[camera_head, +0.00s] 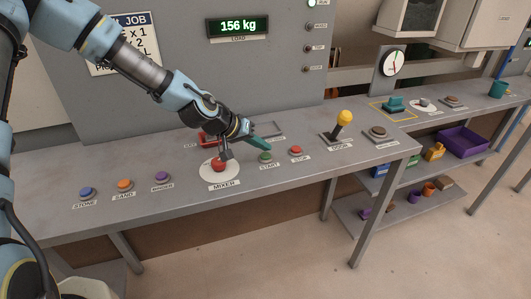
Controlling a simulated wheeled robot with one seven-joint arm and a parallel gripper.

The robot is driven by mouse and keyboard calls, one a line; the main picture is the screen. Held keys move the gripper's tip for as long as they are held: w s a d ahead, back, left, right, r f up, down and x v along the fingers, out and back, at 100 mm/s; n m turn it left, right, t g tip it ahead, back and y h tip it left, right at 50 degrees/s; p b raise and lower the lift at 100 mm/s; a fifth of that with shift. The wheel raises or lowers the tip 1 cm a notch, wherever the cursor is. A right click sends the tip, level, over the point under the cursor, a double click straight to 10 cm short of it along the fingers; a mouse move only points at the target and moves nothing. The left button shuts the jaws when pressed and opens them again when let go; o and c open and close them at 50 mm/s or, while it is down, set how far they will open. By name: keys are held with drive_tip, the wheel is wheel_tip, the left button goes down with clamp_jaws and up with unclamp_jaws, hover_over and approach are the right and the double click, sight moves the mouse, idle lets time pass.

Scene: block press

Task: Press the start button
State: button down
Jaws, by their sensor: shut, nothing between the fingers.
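The start button (265,156) is a small green button on the grey bench top, with a label reading START in front of it. My gripper (225,155) is shut and empty. In the picture its dark fingers point down, left of the start button, and overlap the top of the red mixer button (218,166). I cannot tell whether they touch it. The start button is fully in view and nothing covers it.
A red stop button (296,150) sits just right of start. A teal piece (260,144) lies behind start, close to my wrist. A yellow-knobbed lever (344,118) stands farther right. Stone (87,192), sand (124,184) and purple (162,177) buttons are at left.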

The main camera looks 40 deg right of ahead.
sight(262, 157)
drive_tip(key=shift+r, duration=0.1)
wheel_tip(262, 157, up, 5)
drive_tip(key=p, duration=0.3)
drive_tip(key=shift+p, duration=0.3)
idle(0.7)
drive_tip(key=w+a+y, duration=0.1)
drive_tip(key=w+a, duration=0.1)
drive_tip(key=a, duration=0.2)
drive_tip(key=w+a+f+t+y, duration=0.1)
drive_tip(key=a, duration=0.3)
drive_tip(key=w+a+n+y, duration=0.1)
drive_tip(key=w+a, duration=0.1)
drive_tip(key=a, duration=0.2)
drive_tip(key=shift+w+a+f+t, duration=0.15)
drive_tip(key=shift+w+a+t, duration=0.2)
drive_tip(key=shift+t, duration=0.05)
drive_tip(key=w+a+r+n+t+y, duration=0.1)
drive_tip(key=w+a+r+n+y, duration=0.15)
drive_tip(key=a, duration=0.95)
drive_tip(key=w+a+r+n+y, duration=0.1)
drive_tip(key=a+r+n+y, duration=0.15)
drive_tip(key=a, duration=0.85)
drive_tip(key=s+a+r+n, duration=0.2)
drive_tip(key=a, duration=0.4)
drive_tip(key=s+a+r+n, duration=0.1)
drive_tip(key=s+a+r, duration=0.2)
drive_tip(key=a, duration=0.3)
drive_tip(key=shift+n+y+b, duration=0.35)
drive_tip(key=shift+n+y, duration=0.05)
